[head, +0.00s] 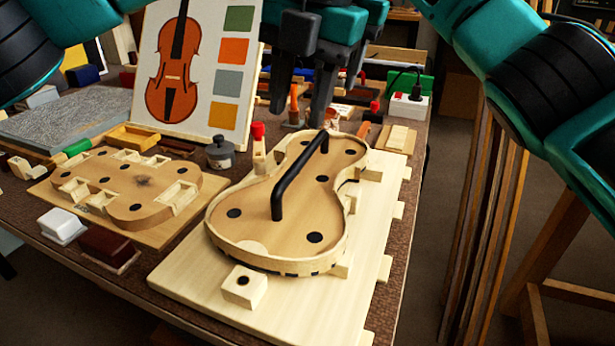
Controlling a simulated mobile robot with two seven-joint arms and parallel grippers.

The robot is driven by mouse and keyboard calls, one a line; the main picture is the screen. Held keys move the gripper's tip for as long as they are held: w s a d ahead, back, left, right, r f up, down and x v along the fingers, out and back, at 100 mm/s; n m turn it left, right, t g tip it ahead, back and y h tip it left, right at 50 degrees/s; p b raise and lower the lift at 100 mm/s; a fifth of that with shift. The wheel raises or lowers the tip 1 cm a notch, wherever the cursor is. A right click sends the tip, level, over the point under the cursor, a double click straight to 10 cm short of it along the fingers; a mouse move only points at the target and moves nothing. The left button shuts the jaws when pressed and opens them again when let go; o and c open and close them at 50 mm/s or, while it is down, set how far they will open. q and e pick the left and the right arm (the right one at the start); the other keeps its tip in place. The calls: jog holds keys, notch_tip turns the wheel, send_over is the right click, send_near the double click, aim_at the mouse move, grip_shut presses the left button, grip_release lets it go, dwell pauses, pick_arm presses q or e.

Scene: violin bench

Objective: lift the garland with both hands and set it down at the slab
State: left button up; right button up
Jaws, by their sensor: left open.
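The garland (318,263) is a pale, violin-shaped wooden rib band. It surrounds a flat wooden form with dark round holes and a black bar handle (292,178), on a pale board at the bench's front. The slab (62,122) is a speckled grey block at the far left, its visible top bare. My left gripper (298,112) points down beyond the far end of the garland, open, with nothing seen between its dark fingers. It looks apart from the garland, though its height is unclear. My right arm enters at the upper right; its gripper is not visible.
A second wooden form (125,183) lies between garland and slab. A violin picture board (200,60) stands behind. A grey pot (219,153), a red-topped clamp (258,145) and a small wooden block (244,287) are near the garland. The bench's right edge is close to the pale board (345,300).

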aim_at(285, 178)
pick_arm(q)
jog(key=f, duration=0.4)
jog(key=a+f, duration=0.1)
jog(key=f, duration=0.3)
jog(key=w+a+f, duration=0.1)
jog(key=f, duration=0.3)
jog(key=shift+a+f, duration=0.15)
jog(key=shift+f, duration=0.2)
pick_arm(e)
jog(key=f, duration=0.4)
jog(key=a+f, duration=0.1)
jog(key=f, duration=0.3)
jog(key=w+a+f, duration=0.1)
jog(key=f, duration=0.3)
jog(key=shift+a+f, duration=0.15)
jog(key=shift+f, duration=0.2)
pick_arm(q)
jog(key=shift+c, duration=0.2)
pick_arm(e)
jog(key=shift+c, duration=0.2)
pick_arm(q)
grip_shut()
pick_arm(e)
grip_shut()
pick_arm(q)
jog(key=shift+r, duration=0.1)
